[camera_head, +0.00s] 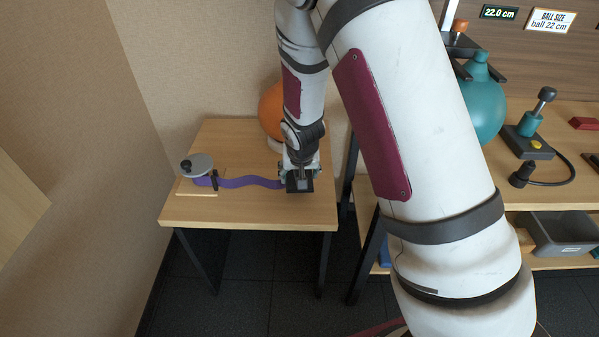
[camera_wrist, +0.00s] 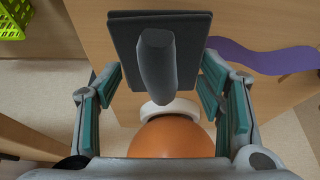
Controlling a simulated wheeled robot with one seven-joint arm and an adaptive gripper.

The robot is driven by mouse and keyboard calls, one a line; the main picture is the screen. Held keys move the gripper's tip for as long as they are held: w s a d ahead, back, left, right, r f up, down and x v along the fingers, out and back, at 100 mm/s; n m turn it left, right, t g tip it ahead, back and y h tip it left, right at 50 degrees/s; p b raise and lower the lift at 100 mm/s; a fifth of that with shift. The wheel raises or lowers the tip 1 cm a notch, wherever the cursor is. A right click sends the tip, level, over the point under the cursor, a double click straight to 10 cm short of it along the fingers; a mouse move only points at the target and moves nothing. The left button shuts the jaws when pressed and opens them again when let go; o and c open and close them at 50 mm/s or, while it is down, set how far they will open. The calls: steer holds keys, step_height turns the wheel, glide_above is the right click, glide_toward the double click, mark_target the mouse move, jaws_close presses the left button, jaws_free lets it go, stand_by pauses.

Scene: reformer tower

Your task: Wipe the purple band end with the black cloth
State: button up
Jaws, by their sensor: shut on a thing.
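The purple band (camera_head: 245,182) runs in waves across the small wooden table from a grey disc clamp (camera_head: 197,165) toward my gripper (camera_head: 299,177). In the wrist view, the band (camera_wrist: 265,58) reaches from the right to the edge of a flat dark pad, the black cloth (camera_wrist: 122,35), which has a grey upright grip (camera_wrist: 156,72). My gripper (camera_wrist: 162,85) is shut on the cloth's grip, with teal-padded fingers on both sides. The cloth is low at the tabletop; whether it touches the band end is hidden.
An orange ball (camera_head: 270,110) on a white ring stands behind my gripper. The wooden table (camera_head: 250,212) has bare room in front of the band. A shelf unit at right holds a teal ball (camera_head: 484,115) and a joystick-like device (camera_head: 530,125). A wall closes the left side.

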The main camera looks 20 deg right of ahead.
steer(key=shift+f, duration=0.3)
stand_by(0.4)
